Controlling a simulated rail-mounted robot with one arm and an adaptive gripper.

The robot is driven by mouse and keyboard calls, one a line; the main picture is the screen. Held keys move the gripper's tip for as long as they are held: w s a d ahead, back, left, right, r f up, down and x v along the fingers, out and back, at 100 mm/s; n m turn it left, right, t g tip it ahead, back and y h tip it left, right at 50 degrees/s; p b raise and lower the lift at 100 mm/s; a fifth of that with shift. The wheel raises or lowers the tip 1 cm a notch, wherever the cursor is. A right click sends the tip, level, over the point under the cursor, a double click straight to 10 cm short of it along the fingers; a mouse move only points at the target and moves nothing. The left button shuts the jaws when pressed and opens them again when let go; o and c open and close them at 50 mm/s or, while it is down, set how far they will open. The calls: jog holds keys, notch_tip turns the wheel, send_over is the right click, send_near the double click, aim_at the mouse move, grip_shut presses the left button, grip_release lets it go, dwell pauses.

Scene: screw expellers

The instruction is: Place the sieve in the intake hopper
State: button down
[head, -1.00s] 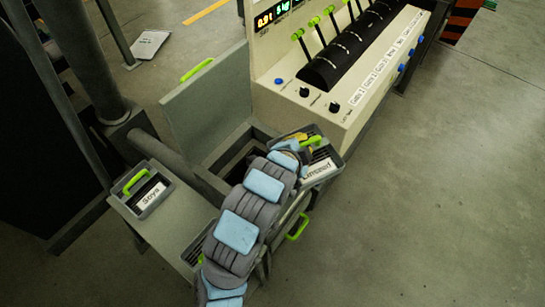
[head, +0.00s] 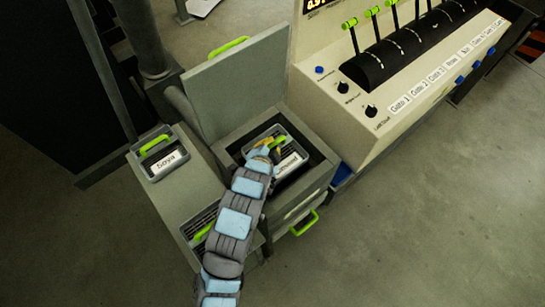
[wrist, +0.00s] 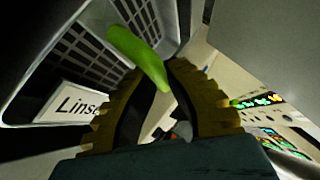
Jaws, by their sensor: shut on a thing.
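The held sieve (head: 293,160) is a grey basket with a green handle and a white label, which begins "Linse" in the wrist view (wrist: 58,110). My gripper (head: 271,145) is shut on its green handle (wrist: 140,57), between the yellowish fingers. The intake hopper (head: 318,180) is a grey square box with its lid (head: 240,85) standing open at the back. In the head view the sieve lies within the outline of the hopper's opening. I cannot tell whether it rests on anything inside. My arm and gripper hide its left side.
Another sieve (head: 160,155) with a green handle sits in the grey bench left of the hopper. A third sieve (head: 197,222) is partly hidden behind my arm. The cream control panel (head: 370,125) with knobs and green-tipped levers stands to the right. Open floor lies at the lower right.

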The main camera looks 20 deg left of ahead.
jog(key=shift+f, duration=2.8)
jog(key=c, duration=1.2)
grip_release()
jog(key=shift+c, duration=0.2)
jog(key=shift+r, duration=0.1)
jog(key=p+v, duration=0.1)
jog(key=v, duration=0.8)
jog(key=shift+s+r, duration=0.1)
jog(key=shift+s, duration=0.15)
jog(key=shift+v, duration=1.2)
